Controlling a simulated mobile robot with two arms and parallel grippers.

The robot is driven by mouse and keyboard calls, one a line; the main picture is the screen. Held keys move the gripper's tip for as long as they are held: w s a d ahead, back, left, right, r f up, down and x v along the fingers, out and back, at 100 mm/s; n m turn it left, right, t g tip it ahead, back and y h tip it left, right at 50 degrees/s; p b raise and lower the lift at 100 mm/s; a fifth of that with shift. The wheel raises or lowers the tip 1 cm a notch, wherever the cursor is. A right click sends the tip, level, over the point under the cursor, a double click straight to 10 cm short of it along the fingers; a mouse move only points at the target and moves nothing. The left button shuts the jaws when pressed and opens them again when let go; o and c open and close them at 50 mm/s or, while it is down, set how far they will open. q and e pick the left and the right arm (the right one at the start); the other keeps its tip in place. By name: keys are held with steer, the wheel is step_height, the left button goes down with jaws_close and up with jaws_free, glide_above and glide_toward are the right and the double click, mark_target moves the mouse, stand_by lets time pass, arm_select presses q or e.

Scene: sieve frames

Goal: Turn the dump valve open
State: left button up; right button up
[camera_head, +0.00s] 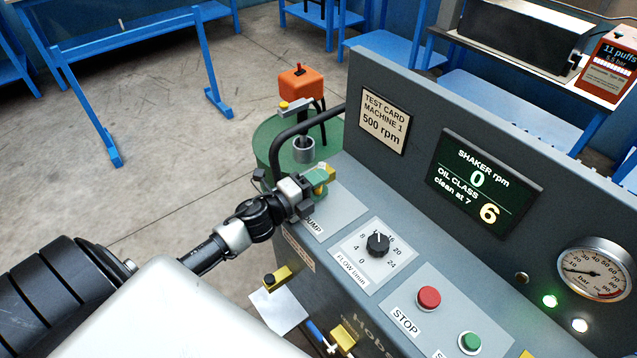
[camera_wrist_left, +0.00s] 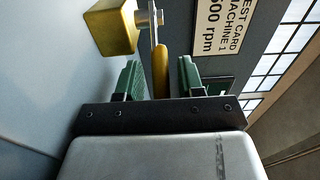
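The dump valve shows in the left wrist view as a yellow block (camera_wrist_left: 116,28) with a metal stem and a narrow yellow lever (camera_wrist_left: 160,70). My left gripper (camera_wrist_left: 160,78) is open, with its green-padded fingers on both sides of the lever. Gaps show between the lever and both fingers. In the head view my left gripper (camera_head: 318,181) is at the console's left end, above the partly hidden DUMP label (camera_head: 314,224). There the gripper covers most of the valve, and only a bit of yellow shows. My right gripper is out of view.
Beside the gripper are a bent dark pipe (camera_head: 304,124) and a green drum (camera_head: 268,135). The console carries a black flow knob (camera_head: 378,244), a red STOP button (camera_head: 429,297), a green button (camera_head: 470,341), a display (camera_head: 484,184) and a gauge (camera_head: 594,270).

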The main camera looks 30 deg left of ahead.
arm_select(q)
steer(key=shift+s, duration=0.1)
steer(key=b+v, duration=0.2)
steer(key=v, duration=0.8)
steer(key=shift+s+a, duration=0.1)
steer(key=shift+s, duration=0.2)
steer(key=shift+o, duration=0.5)
